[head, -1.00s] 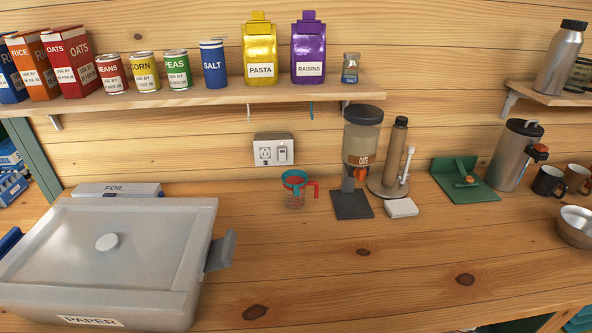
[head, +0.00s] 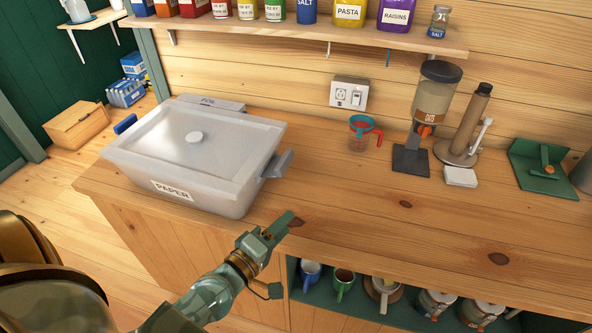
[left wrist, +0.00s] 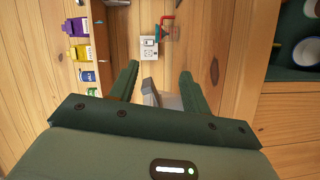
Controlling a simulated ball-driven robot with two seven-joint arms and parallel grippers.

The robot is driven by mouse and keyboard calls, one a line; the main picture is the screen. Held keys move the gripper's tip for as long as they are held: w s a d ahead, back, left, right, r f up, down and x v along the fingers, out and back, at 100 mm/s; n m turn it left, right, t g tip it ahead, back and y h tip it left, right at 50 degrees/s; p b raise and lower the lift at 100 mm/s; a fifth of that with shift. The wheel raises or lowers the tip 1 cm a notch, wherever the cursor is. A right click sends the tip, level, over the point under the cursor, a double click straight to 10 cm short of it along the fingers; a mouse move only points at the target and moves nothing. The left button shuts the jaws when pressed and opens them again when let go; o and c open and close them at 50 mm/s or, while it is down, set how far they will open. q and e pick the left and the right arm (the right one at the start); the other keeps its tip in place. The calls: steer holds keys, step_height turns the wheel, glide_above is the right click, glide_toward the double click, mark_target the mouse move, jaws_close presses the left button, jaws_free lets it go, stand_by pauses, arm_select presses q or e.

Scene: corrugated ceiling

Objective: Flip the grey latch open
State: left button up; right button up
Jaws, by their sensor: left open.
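The grey latch (head: 277,165) sticks out from the right side of a translucent lidded box labelled PAPER (head: 240,197), which stands on the wooden counter. My left gripper (head: 281,226) is open at the counter's front edge, in front of and below the latch, apart from it in the head view. In the left wrist view, a grey piece that looks like the latch (left wrist: 150,89) shows between the two green fingers, partly hidden by the gripper body. My right gripper is not in view.
A blue latch (head: 125,124) is on the box's left side. A foil box (head: 222,104) lies behind it. A measuring cup (head: 359,136) and an oats dispenser (head: 433,100) stand to the right. The counter (head: 345,205) between is clear. Mugs sit on a shelf below.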

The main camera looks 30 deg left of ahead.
arm_select(q)
steer(key=a+r+n+y, duration=0.2)
steer(key=a+n+y, duration=0.35)
steer(key=n, duration=0.35)
glide_toward(292, 152)
steer(key=shift+t, duration=0.3)
steer(key=w, duration=0.2)
steer(key=w+a+f, duration=0.1)
steer(key=w, duration=0.3)
steer(key=shift+w+a+f, duration=0.15)
steer(key=shift+a+f, duration=0.05)
steer(key=shift+a, duration=0.1)
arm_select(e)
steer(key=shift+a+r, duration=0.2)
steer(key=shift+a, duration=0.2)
